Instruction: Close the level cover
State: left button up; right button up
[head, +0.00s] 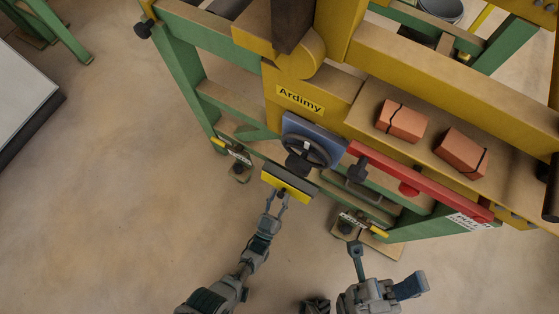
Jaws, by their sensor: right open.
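A flap with a dark face and a yellow edge (290,184), which looks like the level cover, sticks out below the blue handwheel housing on the machine's front. It looks tilted out from the frame. My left gripper (279,196) is at the yellow edge of the flap, near its middle, by a small dark knob. Whether its fingers grip or only touch there cannot be made out. My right gripper (384,264) is open, low in the head view, below the machine's front foot and apart from the flap.
A black handwheel (306,151) is just above the flap. A red bar (420,181) with a dark knob runs to its right. Orange bricks (402,120) lie on the yellow deck. Green frame legs and labelled feet stand around.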

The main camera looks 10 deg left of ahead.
pick_arm(q)
jog(key=shift+w+r, duration=0.1)
jog(key=shift+r, duration=0.05)
jog(key=v, duration=0.7)
jog(key=shift+s+f, duration=0.25)
